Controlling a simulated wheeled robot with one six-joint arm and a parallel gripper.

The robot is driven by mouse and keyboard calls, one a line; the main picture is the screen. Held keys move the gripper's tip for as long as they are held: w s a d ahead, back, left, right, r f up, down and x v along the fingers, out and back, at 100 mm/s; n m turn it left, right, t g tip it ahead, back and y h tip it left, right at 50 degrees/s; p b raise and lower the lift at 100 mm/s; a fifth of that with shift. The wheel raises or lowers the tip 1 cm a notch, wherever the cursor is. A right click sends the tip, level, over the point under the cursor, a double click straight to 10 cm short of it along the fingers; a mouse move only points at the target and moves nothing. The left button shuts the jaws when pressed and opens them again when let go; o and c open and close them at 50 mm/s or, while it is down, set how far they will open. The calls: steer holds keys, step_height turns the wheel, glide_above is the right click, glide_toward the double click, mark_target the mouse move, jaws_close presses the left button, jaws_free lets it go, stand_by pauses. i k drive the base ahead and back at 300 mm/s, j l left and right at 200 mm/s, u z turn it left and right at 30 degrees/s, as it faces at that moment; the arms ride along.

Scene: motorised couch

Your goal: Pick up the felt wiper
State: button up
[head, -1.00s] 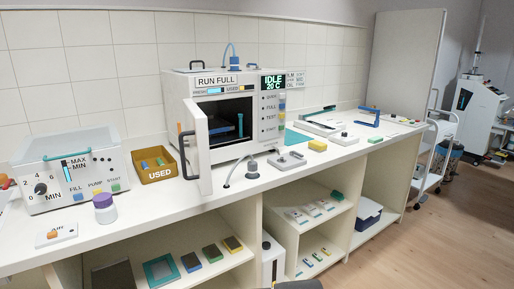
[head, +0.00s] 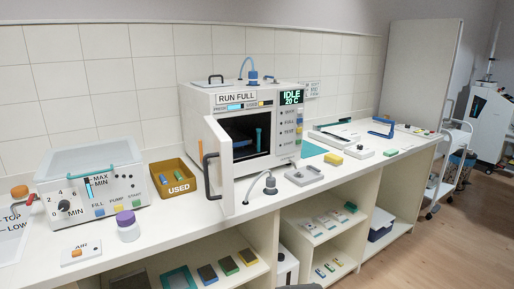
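I cannot tell for certain which object is the felt wiper. On the lower shelf under the counter lie several flat dark pads with coloured edges, among them a blue-edged pad (head: 207,274), a green-edged pad (head: 228,265) and a yellow-edged pad (head: 247,257). A teal-framed piece (head: 178,278) lies to their left. A blue bracket-shaped item (head: 382,130) stands on the counter at the right. My gripper is not in view, so its state and what it may hold are hidden.
A white machine (head: 232,98) stands on the counter with its door (head: 218,165) open toward me. Left of it are a yellow "USED" bin (head: 174,190), a clear tank (head: 90,185) and a purple-capped bottle (head: 128,227). The wooden floor (head: 440,240) at the right is clear.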

mark_target(336, 161)
steer(key=k+j, duration=0.3)
steer(key=i+j+u, duration=0.25)
steer(key=k+l+z, duration=0.1)
steer(key=z, duration=0.9)
